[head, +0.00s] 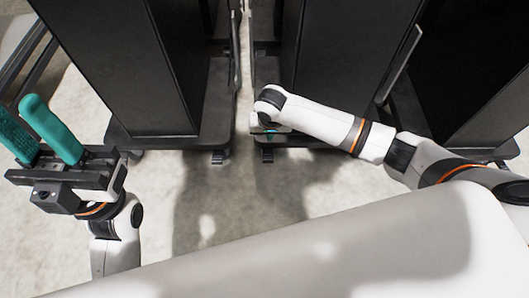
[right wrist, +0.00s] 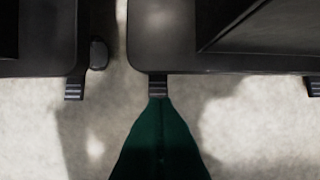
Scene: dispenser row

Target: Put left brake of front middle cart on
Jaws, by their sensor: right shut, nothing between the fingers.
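The front middle cart (head: 330,55) is a tall dark cart on a grey base, right of centre in the head view. Its left brake, a small dark ribbed pedal (head: 267,155), juts out under the base's front left corner; it also shows in the right wrist view (right wrist: 158,87). My right gripper (right wrist: 159,99) is shut and empty, its green fingertips at the pedal's front edge; I cannot tell whether they touch. In the head view my wrist hides most of this gripper. My left gripper (head: 17,106) is open and empty at the far left, its teal fingers apart.
A left cart (head: 125,60) stands beside the middle one across a narrow gap, with its own pedal (right wrist: 74,90) close by. The middle cart's other pedal (right wrist: 313,87) is at the right. Another dark cart (head: 475,80) stands right. The pale floor in front is clear.

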